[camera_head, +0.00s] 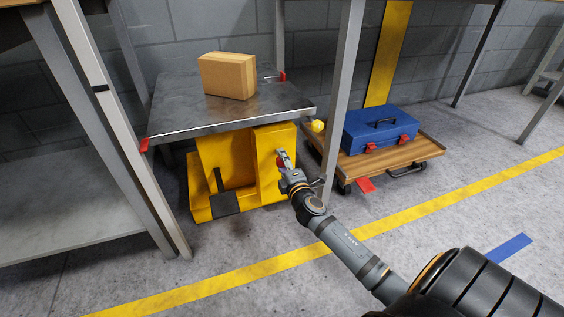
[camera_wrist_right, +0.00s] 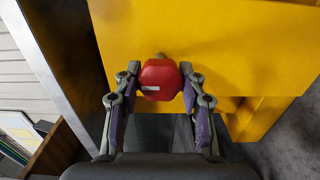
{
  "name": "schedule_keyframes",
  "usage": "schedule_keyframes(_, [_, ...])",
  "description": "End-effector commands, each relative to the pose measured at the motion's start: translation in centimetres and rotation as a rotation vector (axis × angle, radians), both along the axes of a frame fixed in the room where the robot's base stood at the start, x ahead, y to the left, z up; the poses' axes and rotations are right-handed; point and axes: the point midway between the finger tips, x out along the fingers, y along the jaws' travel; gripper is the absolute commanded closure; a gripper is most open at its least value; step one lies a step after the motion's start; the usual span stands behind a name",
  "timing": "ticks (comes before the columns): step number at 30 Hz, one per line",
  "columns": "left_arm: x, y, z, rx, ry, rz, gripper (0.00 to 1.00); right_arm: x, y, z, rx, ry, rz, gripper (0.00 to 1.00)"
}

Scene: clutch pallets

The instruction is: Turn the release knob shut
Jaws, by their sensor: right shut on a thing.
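The release knob (camera_wrist_right: 159,80) is red, with a white mark on its face, and sits on a short brass-coloured stem against the yellow body (camera_wrist_right: 210,40) of the lift table. My right gripper (camera_wrist_right: 160,84) is shut on the knob, one finger on each side. In the head view my right gripper (camera_head: 284,160) reaches the front of the yellow base (camera_head: 265,185), and the knob is mostly hidden behind the fingers. My left gripper is not in view.
A cardboard box (camera_head: 228,76) stands on the grey lift platform (camera_head: 200,118), above my right gripper. A grey rack post (camera_head: 341,90) rises close by on the right. A wooden dolly (camera_head: 400,158) carries a blue toolbox (camera_head: 380,128). The floor in front is clear.

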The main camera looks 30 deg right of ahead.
Motion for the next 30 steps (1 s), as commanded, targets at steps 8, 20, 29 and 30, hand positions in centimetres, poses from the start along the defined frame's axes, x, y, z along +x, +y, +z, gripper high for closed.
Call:
schedule_keyframes(8, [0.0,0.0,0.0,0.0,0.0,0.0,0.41,0.0,0.0,-0.1,0.002,0.001,-0.001,0.51])
schedule_keyframes(20, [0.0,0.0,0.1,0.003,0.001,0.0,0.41,-0.1,0.0,0.0,0.0,0.001,0.0,0.36])
schedule_keyframes(29, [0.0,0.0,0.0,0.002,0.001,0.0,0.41,-5.1,1.3,-0.2,-0.003,0.006,0.003,0.36])
schedule_keyframes(30, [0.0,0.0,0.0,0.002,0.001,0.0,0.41,-6.1,1.4,-0.3,-0.003,0.007,0.001,0.36])
